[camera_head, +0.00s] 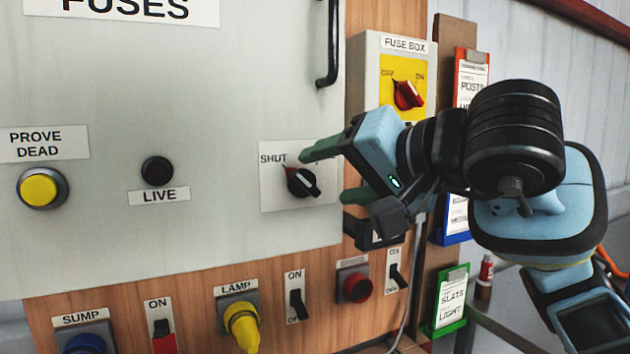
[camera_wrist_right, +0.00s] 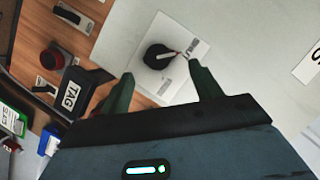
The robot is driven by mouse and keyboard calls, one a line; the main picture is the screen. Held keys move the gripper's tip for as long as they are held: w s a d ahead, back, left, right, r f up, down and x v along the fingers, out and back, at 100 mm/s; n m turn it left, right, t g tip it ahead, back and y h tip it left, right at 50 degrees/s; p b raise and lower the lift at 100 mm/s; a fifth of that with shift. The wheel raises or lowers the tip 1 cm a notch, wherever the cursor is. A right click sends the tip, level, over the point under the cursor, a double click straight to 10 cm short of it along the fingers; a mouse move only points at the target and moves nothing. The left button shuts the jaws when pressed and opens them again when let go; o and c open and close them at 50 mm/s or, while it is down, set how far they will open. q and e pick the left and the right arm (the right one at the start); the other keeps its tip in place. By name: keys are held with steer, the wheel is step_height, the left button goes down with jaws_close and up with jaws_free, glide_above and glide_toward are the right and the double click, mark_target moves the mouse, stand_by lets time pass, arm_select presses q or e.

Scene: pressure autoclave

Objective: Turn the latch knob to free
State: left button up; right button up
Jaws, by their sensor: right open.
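The latch knob (camera_head: 303,182) is a black round knob on a white plate (camera_head: 277,198) marked SHUT, low on the right of the grey FUSES door (camera_head: 110,240). A red pointer line shows at the knob's upper left, towards SHUT. The knob also shows in the right wrist view (camera_wrist_right: 158,56), ahead of the fingers. My right gripper (camera_head: 325,172) is open, with green fingers, just right of the knob. In the right wrist view the fingers (camera_wrist_right: 158,92) stand apart with nothing between them, and the knob lies beyond their tips. My left gripper is not in view.
The yellow PROVE DEAD button (camera_head: 41,188) and black LIVE indicator (camera_head: 157,171) are left on the door. A black door handle (camera_head: 330,45) stands above the knob. A fuse box (camera_head: 397,85) with a red switch is at right. Switches and sockets line the wooden board (camera_head: 200,280) below.

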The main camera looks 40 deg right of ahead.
mark_target(310, 181)
steer(key=shift+x, duration=2.15)
steer(key=c, duration=1)
